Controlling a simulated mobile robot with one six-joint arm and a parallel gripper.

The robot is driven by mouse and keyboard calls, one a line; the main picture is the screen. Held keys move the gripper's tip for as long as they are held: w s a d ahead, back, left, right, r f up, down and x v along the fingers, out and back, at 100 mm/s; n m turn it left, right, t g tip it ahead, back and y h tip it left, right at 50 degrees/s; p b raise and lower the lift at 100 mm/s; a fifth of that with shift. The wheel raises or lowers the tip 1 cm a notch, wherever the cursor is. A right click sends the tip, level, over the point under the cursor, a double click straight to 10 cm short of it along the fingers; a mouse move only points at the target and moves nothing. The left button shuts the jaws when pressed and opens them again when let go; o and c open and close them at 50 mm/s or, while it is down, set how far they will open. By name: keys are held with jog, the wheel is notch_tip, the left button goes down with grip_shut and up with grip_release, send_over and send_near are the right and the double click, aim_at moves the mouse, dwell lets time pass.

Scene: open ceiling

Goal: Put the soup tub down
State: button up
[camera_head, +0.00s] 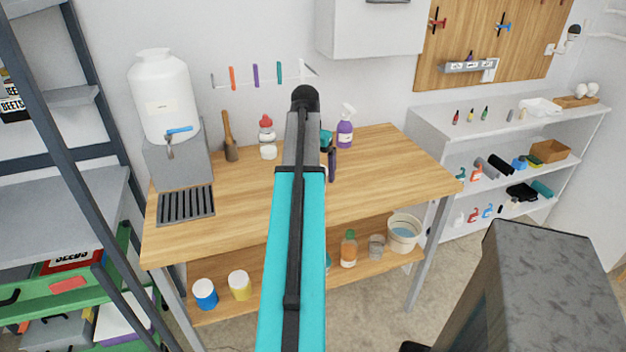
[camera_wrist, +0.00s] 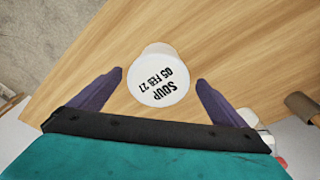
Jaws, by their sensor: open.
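The soup tub (camera_wrist: 165,82) is a small white round tub. Its lid reads "SOUP 05 FEB 27" in the wrist view. It stands on the wooden workbench top (camera_wrist: 215,45), near an edge of it. My gripper (camera_wrist: 160,78) is open, with one purple finger on each side of the tub and a visible gap to both. In the head view my arm hides the tub, and only part of my gripper (camera_head: 331,160) shows over the bench (camera_head: 390,170).
A white dispenser (camera_head: 163,97) and drip grate (camera_head: 186,203) stand on the bench's left. A wooden mallet (camera_head: 230,140), red-capped bottle (camera_head: 266,130) and purple spray bottle (camera_head: 345,130) stand at the back. The bench's right part is clear.

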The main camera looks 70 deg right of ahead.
jog(key=shift+d+f, duration=0.1)
jog(key=shift+f, duration=0.35)
jog(key=shift+s+d+f+p, duration=0.15)
jog(key=shift+f+p, duration=0.1)
jog(key=shift+f, duration=0.6)
jog(key=shift+w+d+f+p, duration=0.1)
jog(key=shift+f+p, duration=0.1)
jog(key=shift+f, duration=0.65)
jog(key=shift+s+d+f+p, duration=0.15)
jog(key=shift+f+p, duration=0.1)
jog(key=shift+f, duration=0.6)
jog(key=shift+w, duration=0.1)
jog(key=c, duration=1.6)
jog(key=shift+c, duration=0.2)
jog(key=shift+r, duration=0.15)
